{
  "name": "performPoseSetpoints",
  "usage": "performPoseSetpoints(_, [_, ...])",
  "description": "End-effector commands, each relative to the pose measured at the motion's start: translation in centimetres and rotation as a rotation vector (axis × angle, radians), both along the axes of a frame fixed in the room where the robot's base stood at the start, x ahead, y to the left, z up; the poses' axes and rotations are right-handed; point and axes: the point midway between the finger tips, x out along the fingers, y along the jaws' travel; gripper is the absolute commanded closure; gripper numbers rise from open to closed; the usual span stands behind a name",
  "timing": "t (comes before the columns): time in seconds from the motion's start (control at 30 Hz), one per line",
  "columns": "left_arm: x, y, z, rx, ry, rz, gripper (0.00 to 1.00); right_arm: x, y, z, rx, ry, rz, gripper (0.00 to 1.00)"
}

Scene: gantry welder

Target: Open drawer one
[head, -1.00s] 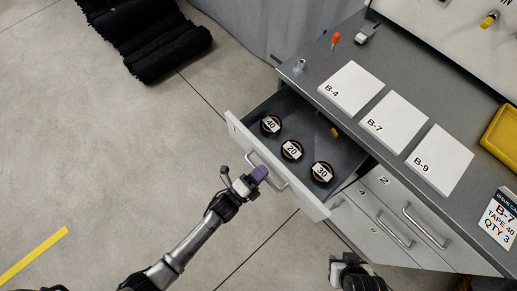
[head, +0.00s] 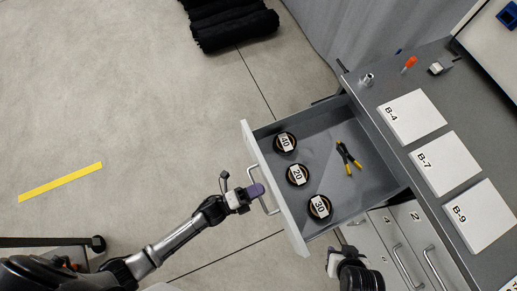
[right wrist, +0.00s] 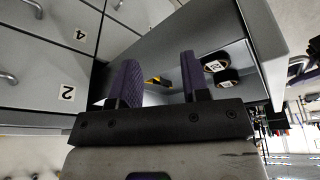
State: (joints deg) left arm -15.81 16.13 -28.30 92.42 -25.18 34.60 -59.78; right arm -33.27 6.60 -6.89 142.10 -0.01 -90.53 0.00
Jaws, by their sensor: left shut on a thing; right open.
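The top drawer (head: 326,146) stands well open from the grey cabinet; its number is not readable. Its front panel (head: 279,195) carries a metal bar handle (head: 268,206). My left gripper (head: 256,190) is shut on that handle, its purple fingertips at the bar. In the drawer lie three black tape rolls marked 40 (head: 284,142), 20 (head: 297,175) and 30 (head: 319,207), and yellow-handled pliers (head: 347,159). My right gripper (head: 335,262) is open and empty, below the drawer's near side in the head view. Its two purple fingers also show in the right wrist view (right wrist: 158,80).
Lower fronts marked 4 and 2 (head: 415,216) are closed. The worktop (head: 392,85) holds white cards B-4 (head: 411,117), B-7 (head: 445,161) and B-9 (head: 484,216). Black rolled mats (head: 235,28) lie on the floor at the top.

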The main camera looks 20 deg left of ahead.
Motion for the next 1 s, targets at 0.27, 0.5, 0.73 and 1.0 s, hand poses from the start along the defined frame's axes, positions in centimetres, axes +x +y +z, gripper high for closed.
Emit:
performPoseSetpoints(0.27, [0.0,0.0,0.0,0.001,-0.001,-0.001,1.0,0.0,-0.1,0.0,-0.003,0.001,0.002,0.57])
performPoseSetpoints(0.5, [0.0,0.0,0.0,0.0,0.0,0.0,0.67,0.0,-0.3,0.0,-0.008,0.001,0.006,0.57])
performPoseSetpoints(0.73, [0.0,0.0,0.0,0.0,0.0,0.0,0.63,0.0,-0.3,0.0,-0.008,0.001,0.006,0.57])
performPoseSetpoints(1.0, [-1.4,1.6,-0.6,0.002,0.002,0.001,0.63,0.0,-0.2,-0.3,-0.007,0.0,0.004,0.57])
